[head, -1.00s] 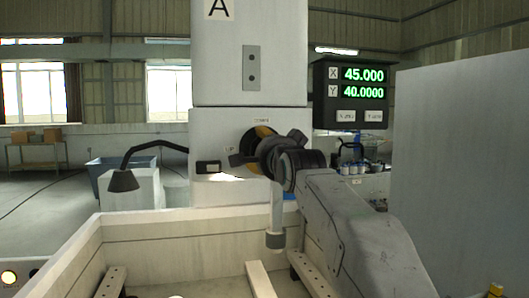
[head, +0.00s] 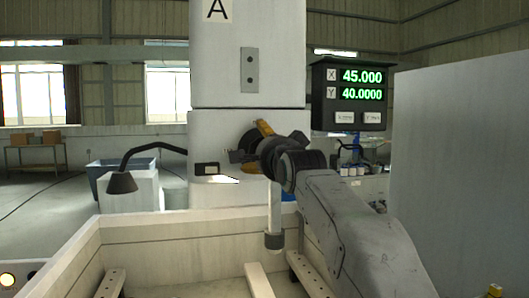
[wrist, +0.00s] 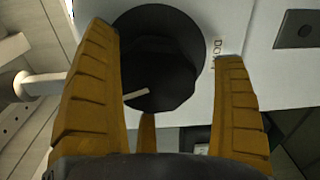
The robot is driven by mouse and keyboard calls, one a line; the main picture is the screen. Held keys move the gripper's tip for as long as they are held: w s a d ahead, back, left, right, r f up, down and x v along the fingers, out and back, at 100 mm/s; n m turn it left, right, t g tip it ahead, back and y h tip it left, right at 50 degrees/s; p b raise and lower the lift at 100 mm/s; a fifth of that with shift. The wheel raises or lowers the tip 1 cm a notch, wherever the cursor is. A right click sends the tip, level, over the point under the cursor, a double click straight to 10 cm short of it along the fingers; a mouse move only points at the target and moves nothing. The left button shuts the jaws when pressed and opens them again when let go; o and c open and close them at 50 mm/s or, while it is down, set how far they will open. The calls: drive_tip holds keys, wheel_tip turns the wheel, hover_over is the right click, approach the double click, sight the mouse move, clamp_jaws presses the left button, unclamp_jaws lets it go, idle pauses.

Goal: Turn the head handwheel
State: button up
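The head handwheel (wrist: 165,80) is a dark round wheel with a short pale mark on it, set on the white front of the machine head (head: 222,60). The word DOWN is printed to its right in the wrist view. My gripper (wrist: 172,85) has its yellow fingers spread on both sides of the wheel. The left finger overlaps the wheel's left edge in the picture, and a narrow gap shows at the right finger. A yellow piece shows at the wheel's lower edge. In the head view my gripper (head: 252,143) largely hides the wheel.
A pale open tank (head: 160,226) stands in front of the machine. A black bent lamp (head: 122,182) is at left, and a large grey panel (head: 462,160) stands at right.

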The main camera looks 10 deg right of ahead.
drive_tip(key=shift+o, duration=0.2)
drive_tip(key=shift+w+a+f, duration=0.1)
drive_tip(key=shift+f, duration=0.1)
drive_tip(key=s, duration=1.2)
